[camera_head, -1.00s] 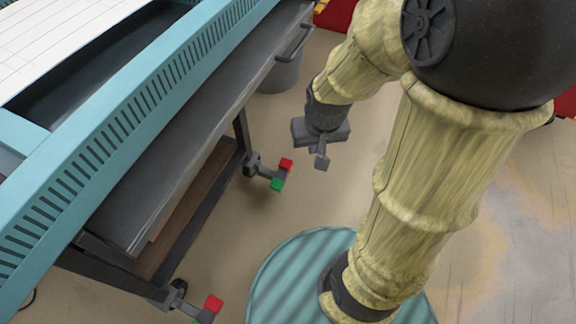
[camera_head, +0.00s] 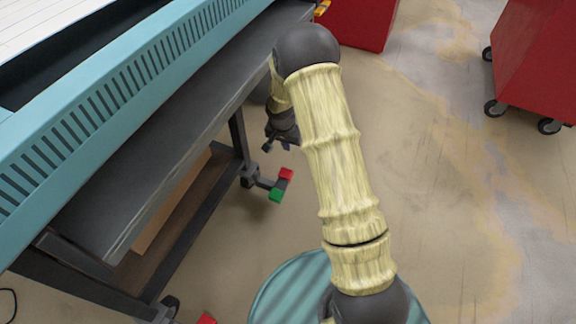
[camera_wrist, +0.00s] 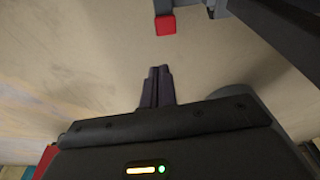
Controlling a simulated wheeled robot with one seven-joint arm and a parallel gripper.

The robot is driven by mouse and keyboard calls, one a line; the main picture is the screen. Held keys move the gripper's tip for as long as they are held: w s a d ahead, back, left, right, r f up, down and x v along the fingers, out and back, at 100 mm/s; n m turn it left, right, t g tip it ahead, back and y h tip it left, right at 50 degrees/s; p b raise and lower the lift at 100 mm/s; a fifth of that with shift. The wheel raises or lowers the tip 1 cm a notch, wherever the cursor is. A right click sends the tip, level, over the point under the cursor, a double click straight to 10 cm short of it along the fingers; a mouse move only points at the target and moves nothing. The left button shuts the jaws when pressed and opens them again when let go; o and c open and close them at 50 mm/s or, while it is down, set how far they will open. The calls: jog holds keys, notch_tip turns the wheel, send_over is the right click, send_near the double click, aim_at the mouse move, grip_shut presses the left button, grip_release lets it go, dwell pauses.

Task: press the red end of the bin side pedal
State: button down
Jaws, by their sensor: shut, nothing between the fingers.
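The pedal (camera_head: 264,183) on the bin side sits low at a leg of the teal-edged table. Its red end (camera_head: 286,174) is farther back and its green end (camera_head: 276,195) is nearer. My gripper (camera_head: 267,147) is shut and empty, just behind and left of the red end in the head view, apart from it. In the wrist view the red end (camera_wrist: 166,25) lies at the top, beyond my shut fingertips (camera_wrist: 160,70), with floor showing between. The green end does not show clearly there. The grey bin (camera_head: 261,92) is mostly hidden behind my arm.
The table's side and grey shelf (camera_head: 160,150) run along the left, close to my gripper. A second pedal's red end (camera_head: 206,319) shows at the bottom edge. A red cabinet (camera_head: 356,22) and red wheeled cart (camera_head: 540,65) stand behind. Floor to the right is clear.

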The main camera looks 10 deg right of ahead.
aim_at(288, 170)
jog(key=shift+m, duration=0.4)
jog(key=f, duration=0.1)
jog(key=w+f, duration=0.2)
jog(key=f, duration=0.1)
jog(key=shift+a, duration=0.25)
jog(key=shift+f, duration=0.1)
jog(key=b+x, duration=0.9)
jog(key=x, duration=0.4)
jog(key=shift+d+f, duration=0.15)
jog(key=shift+f, duration=0.25)
